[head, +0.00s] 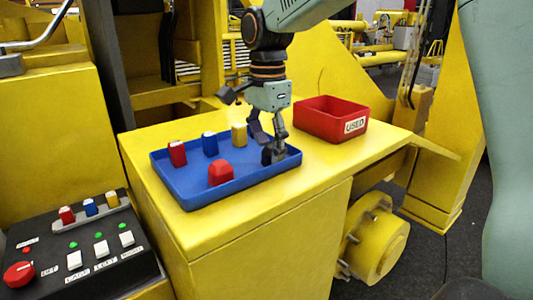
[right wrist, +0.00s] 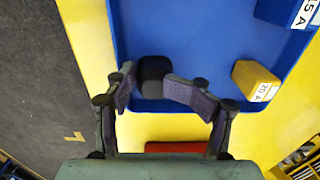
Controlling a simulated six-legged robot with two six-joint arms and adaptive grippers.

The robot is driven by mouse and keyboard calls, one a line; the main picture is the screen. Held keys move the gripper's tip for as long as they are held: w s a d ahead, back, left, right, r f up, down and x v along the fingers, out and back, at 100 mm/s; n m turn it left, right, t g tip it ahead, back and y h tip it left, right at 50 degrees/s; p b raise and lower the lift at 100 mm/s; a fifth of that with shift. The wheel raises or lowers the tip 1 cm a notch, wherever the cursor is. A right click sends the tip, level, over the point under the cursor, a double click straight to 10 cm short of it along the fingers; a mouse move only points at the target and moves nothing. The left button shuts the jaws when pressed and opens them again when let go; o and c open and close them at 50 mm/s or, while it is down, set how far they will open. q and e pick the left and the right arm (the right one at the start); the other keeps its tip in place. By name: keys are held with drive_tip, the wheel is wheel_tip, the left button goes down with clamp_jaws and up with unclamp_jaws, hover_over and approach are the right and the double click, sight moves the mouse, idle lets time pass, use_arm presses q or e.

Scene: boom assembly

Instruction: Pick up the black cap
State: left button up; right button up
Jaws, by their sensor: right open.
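The black cap (right wrist: 153,74) stands in the blue tray (right wrist: 210,40), close to the tray's edge wall, in the right wrist view. My right gripper (right wrist: 147,82) is open, with one finger on each side of the cap. I cannot tell whether the fingers touch it. In the head view my right gripper (head: 273,146) points down into the right end of the blue tray (head: 205,192), and its fingers partly hide the black cap (head: 266,156). My left gripper is not in view.
The tray also holds a red block (head: 177,153), a blue block (head: 209,144), a yellow block (head: 239,134) and a red cap (head: 221,173). A red box marked USED (head: 320,124) stands behind right on the yellow surface. A black control panel (head: 90,245) is at lower left.

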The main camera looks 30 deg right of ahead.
drive_tip(key=shift+s+a+f, duration=0.2)
drive_tip(key=shift+a+f, duration=0.05)
drive_tip(key=shift+a, duration=0.15)
drive_tip(key=shift+a+r, duration=0.1)
drive_tip(key=shift+a, duration=0.05)
drive_tip(key=shift+c, duration=0.9)
drive_tip(key=c, duration=0.3)
drive_tip(key=shift+d, duration=0.35)
drive_tip(key=shift+c, duration=2.3)
drive_tip(key=shift+a, duration=0.15)
clamp_jaws()
drive_tip(key=shift+s, duration=0.1)
